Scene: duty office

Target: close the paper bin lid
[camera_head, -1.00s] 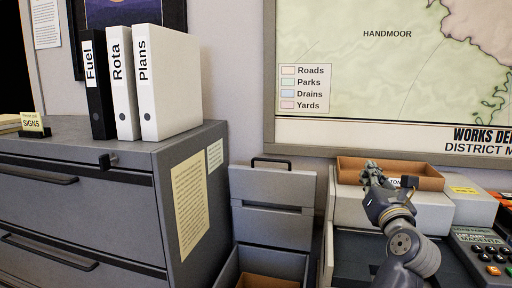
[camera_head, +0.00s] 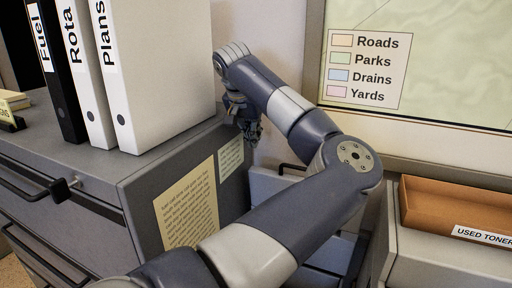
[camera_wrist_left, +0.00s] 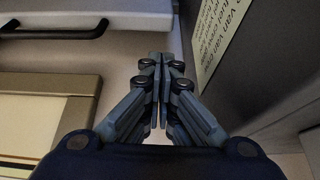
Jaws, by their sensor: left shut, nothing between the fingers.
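The paper bin's grey lid (camera_head: 272,187) stands raised against the wall, between the filing cabinet and the copier side, with a black handle (camera_head: 291,168) at its top edge. My left arm covers much of the bin below. My left gripper (camera_head: 252,136) points down by the cabinet's rear corner, up and left of the lid's handle. In the left wrist view the closed, empty fingertips (camera_wrist_left: 159,62) lie right of the black handle (camera_wrist_left: 55,30) and appear apart from it. Whether the gripper touches the lid or wall cannot be told. My right gripper is not in view.
The grey filing cabinet (camera_head: 140,195) with notices on its side stands close left of my gripper. Binders (camera_head: 165,75) stand on it. An orange-brown used toner tray (camera_head: 455,205) sits at the right. A framed map (camera_head: 420,75) hangs on the wall behind.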

